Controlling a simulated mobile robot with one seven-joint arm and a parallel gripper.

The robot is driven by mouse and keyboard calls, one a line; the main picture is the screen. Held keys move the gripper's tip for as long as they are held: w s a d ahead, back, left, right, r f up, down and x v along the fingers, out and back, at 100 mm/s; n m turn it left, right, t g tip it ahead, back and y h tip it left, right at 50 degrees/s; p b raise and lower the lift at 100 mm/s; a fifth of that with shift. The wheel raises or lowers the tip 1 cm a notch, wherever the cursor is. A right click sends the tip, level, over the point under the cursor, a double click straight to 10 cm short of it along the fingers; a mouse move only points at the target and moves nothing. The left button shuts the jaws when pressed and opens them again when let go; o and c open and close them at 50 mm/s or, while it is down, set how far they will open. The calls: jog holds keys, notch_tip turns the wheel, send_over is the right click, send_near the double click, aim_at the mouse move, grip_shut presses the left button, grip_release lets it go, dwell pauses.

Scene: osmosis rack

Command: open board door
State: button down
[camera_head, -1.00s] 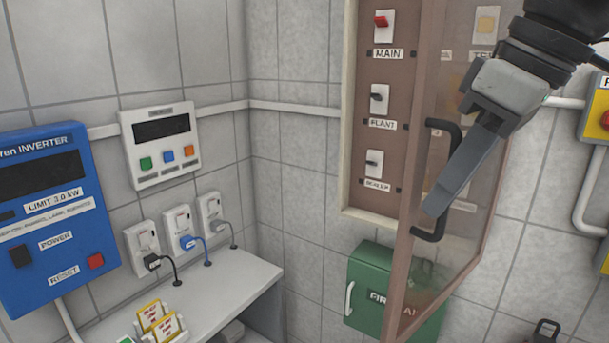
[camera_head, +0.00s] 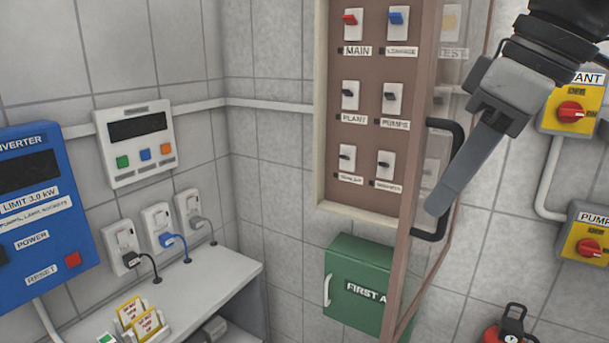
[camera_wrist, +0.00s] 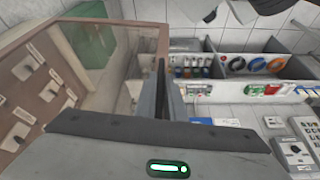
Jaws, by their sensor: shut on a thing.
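The board door (camera_head: 422,150) is a brown-framed clear panel, swung part way open and seen nearly edge-on at the right of the board (camera_head: 378,118). Its black handle (camera_head: 441,236) is a vertical bar on the door's outer face. My gripper (camera_head: 437,207) is shut on the handle; its fingers hide part of the bar. In the wrist view the fingers (camera_wrist: 165,95) are close together beside the door frame (camera_wrist: 140,24), and the handle is mostly hidden. Several switches, such as the red main switch (camera_head: 350,19), show inside the board.
A green first aid box (camera_head: 362,286) hangs below the board, close to the door's lower edge. Yellow isolators with red knobs (camera_head: 590,248) are on the right wall. A white shelf (camera_head: 205,290) and blue inverter (camera_head: 40,205) are at left.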

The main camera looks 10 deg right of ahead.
jog(key=c, duration=1.8)
grip_release()
jog(key=shift+c, duration=0.2)
jog(key=shift+r, duration=0.1)
jog(key=p+v, duration=0.6)
jog(key=v, duration=1.1)
jog(key=shift+s+r, duration=0.1)
jog(key=shift+s, duration=0.05)
